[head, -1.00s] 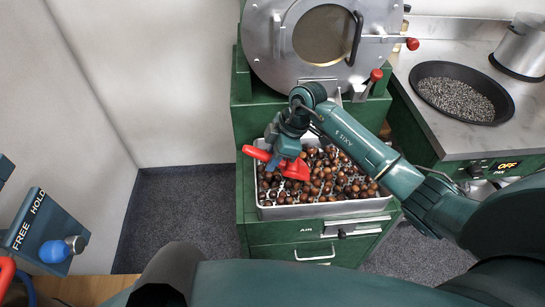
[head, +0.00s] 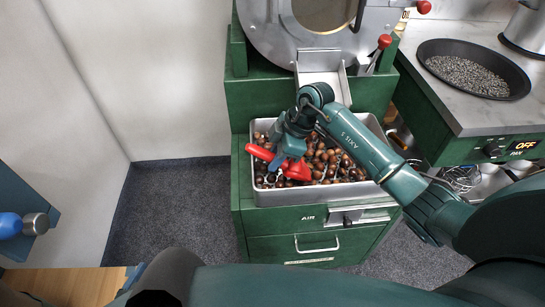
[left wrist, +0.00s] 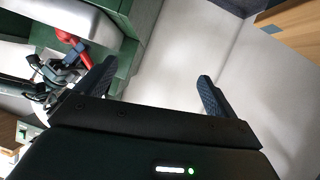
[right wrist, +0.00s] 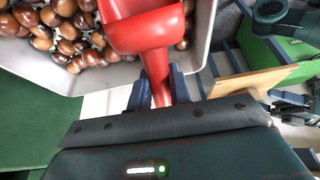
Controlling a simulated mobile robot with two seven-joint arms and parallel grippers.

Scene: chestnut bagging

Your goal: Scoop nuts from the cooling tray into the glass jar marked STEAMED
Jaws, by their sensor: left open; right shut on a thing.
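The metal cooling tray (head: 330,192) holds many brown nuts (head: 325,160) on the green cabinet. My right gripper (head: 285,150) is shut on the handle of a red scoop (head: 297,171), over the left part of the tray. In the right wrist view the gripper (right wrist: 158,88) grips the scoop (right wrist: 148,28) near the tray's rim. No nuts show on the visible part of its bowl; whether it touches the nuts is unclear. My left gripper (left wrist: 153,88) is open and empty, away from the tray. No glass jar marked STEAMED shows clearly in any view.
A round metal machine door and chute (head: 322,70) stand behind the tray. A black pan of dark grains (head: 470,72) sits on the counter at right. A red-knobbed lever (head: 384,42) rises near the chute. Grey floor (head: 180,210) is open at left.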

